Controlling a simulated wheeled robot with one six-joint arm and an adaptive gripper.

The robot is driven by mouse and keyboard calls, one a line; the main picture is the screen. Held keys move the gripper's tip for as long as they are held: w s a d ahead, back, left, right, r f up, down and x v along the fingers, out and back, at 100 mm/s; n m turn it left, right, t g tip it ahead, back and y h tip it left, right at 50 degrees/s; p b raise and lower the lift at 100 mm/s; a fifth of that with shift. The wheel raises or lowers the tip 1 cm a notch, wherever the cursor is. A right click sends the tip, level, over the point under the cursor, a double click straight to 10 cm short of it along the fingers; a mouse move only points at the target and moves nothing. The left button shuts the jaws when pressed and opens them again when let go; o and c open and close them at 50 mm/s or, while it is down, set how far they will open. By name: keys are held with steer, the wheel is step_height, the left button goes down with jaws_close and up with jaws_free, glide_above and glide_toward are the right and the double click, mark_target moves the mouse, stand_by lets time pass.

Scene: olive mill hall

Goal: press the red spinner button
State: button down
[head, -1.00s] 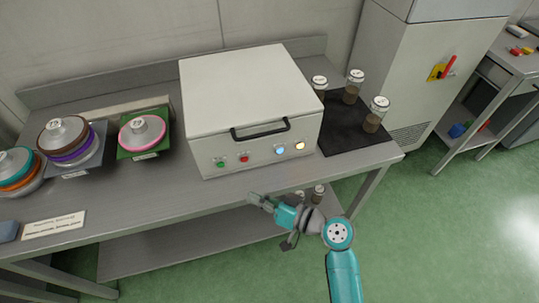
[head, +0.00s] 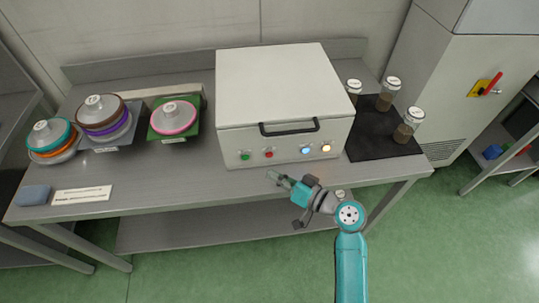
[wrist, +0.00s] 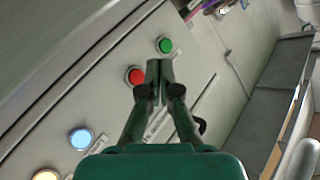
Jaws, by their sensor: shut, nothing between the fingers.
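The red button (head: 269,153) is on the front panel of a white spinner box (head: 283,88), between a green button (head: 245,155) and a blue lit one (head: 305,149). In the wrist view the red button (wrist: 135,75) is just left of my fingertips. My gripper (head: 276,177) is shut and empty, in front of the panel and a little below the red button. In the wrist view its fingers (wrist: 154,68) are together and point toward the panel between the red and green buttons. I cannot tell whether they touch it.
A black handle (head: 289,128) sticks out above the buttons. Jars (head: 408,125) stand on a dark mat at the right. Stacked discs (head: 105,117) and a pink-rimmed one (head: 173,117) sit at the left.

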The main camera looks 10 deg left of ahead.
steer(key=shift+w+a, duration=0.25)
steer(key=shift+w, duration=0.55)
steer(key=shift+w+a, duration=0.25)
steer(key=shift+w, duration=0.5)
steer(key=shift+w, duration=0.1)
steer(key=shift+w+a, duration=0.1)
steer(key=shift+w, duration=0.2)
steer(key=shift+w+a, duration=0.1)
steer(key=shift+w, duration=0.3)
stand_by(0.9)
steer(key=shift+s, duration=0.15)
steer(key=shift+s+d, duration=0.2)
steer(key=shift+s, duration=0.45)
steer(key=shift+s, duration=0.1)
steer(key=shift+s+d, duration=0.25)
steer(key=shift+s, duration=0.5)
steer(key=shift+s+d, duration=0.2)
steer(key=shift+s, duration=0.6)
steer(key=shift+s+d, duration=0.25)
steer(key=shift+s, duration=0.5)
